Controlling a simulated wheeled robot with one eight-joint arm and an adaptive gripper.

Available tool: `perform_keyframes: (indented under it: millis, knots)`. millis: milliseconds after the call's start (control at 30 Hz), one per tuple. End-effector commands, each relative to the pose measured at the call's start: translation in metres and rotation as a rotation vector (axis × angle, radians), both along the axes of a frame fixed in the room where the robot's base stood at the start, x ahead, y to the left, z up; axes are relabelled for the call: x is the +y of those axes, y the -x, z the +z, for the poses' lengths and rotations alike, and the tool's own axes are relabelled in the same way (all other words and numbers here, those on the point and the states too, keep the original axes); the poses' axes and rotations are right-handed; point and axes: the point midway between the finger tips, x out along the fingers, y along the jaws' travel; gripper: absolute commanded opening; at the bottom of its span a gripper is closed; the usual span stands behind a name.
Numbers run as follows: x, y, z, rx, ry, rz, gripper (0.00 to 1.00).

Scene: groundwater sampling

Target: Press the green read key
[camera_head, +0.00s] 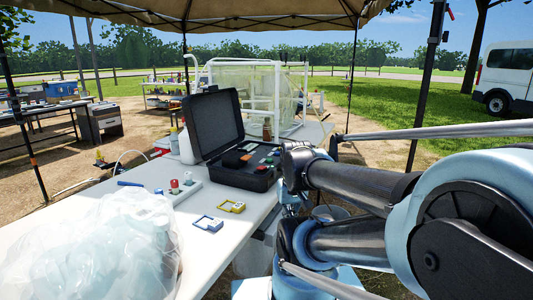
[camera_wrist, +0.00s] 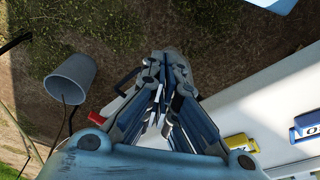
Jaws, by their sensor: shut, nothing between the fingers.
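An open black case (camera_head: 232,140) with an instrument panel stands on the white table. Small coloured keys sit on the panel's right side; a green key (camera_head: 276,154) is among them, too small to read any label. In the wrist view my gripper (camera_wrist: 168,62) is shut and empty, over the ground beside the table's edge. The case and its keys do not show in the wrist view. In the head view my arm reaches in from the right, close to the case's right side, and the fingertips cannot be made out clearly.
A yellow tag (camera_head: 232,206) and a blue tag (camera_head: 208,223) lie on the white table (camera_head: 240,240). A clear plastic bag (camera_head: 95,250) fills the near left. A red-topped item (camera_head: 174,184) stands behind it. A grey-blue bucket (camera_wrist: 72,76) stands on the ground beside the table.

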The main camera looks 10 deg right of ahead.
Motion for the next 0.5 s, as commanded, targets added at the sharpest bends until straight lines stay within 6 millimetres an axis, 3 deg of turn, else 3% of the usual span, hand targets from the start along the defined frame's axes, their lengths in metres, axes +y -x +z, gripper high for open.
perform_keyframes:
  millis: [267,367,500]
  knots:
    - [0.000,0.006,0.009,-0.010,-0.001,-0.006,0.00]
    - [0.000,-0.004,0.023,-0.003,-0.005,-0.026,0.00]
    - [0.000,-0.030,0.056,0.013,-0.013,-0.074,0.00]
